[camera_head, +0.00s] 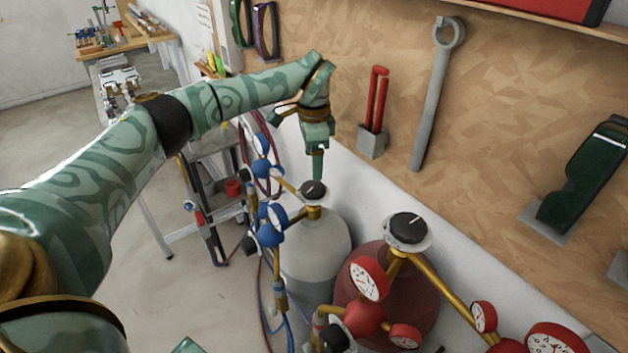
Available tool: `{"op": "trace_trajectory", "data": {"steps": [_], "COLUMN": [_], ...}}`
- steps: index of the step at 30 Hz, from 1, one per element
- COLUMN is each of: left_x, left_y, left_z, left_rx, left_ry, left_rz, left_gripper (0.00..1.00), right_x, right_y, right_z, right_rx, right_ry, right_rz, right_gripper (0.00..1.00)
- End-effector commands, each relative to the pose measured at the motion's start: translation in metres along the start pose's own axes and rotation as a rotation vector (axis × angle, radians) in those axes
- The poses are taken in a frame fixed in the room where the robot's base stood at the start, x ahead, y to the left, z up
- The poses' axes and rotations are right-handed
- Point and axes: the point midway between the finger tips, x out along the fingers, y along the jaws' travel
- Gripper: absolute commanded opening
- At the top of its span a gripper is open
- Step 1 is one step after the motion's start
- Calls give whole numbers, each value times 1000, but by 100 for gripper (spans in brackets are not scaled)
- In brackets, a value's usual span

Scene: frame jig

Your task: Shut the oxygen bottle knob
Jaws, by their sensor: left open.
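The oxygen bottle (318,246) is the pale grey cylinder with blue gauges, in the middle of the head view. Its black knob (313,190) with a white mark sits on top, above a brass valve. My left gripper (318,166) points down directly over the knob, with its fingertips at or just above the knob's far edge. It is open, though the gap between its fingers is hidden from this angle. I cannot tell whether the fingers touch the knob. My right gripper is not in view.
A dark red bottle (412,290) with a black knob (407,229) and red gauges stands to the right. Blue gauges (270,226) and hoses crowd the left side of the grey bottle.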

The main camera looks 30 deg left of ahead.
Motion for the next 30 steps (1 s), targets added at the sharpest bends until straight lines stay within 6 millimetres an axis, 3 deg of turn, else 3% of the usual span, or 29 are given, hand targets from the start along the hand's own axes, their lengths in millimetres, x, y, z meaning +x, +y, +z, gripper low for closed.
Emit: {"op": "trace_trajectory", "data": {"steps": [3,9,15,22,23,27,30], "left_x": [30,65,78,79,79,79,78], "left_y": [1,0,0,0,0,0,0], "left_z": [0,-1,0,0,0,0,0], "left_rx": [0,1,0,1,1,1,1], "left_ry": [-1,1,2,2,2,2,2], "left_rz": [4,2,1,0,0,0,0], "left_gripper": [77,77,77,77,75,36,33], "right_x": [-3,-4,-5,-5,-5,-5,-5], "right_y": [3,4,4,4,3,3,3], "right_z": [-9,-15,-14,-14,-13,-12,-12], "right_rx": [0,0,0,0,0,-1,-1], "right_ry": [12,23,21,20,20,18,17], "right_rz": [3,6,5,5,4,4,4], "right_gripper": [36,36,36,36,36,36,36]}}
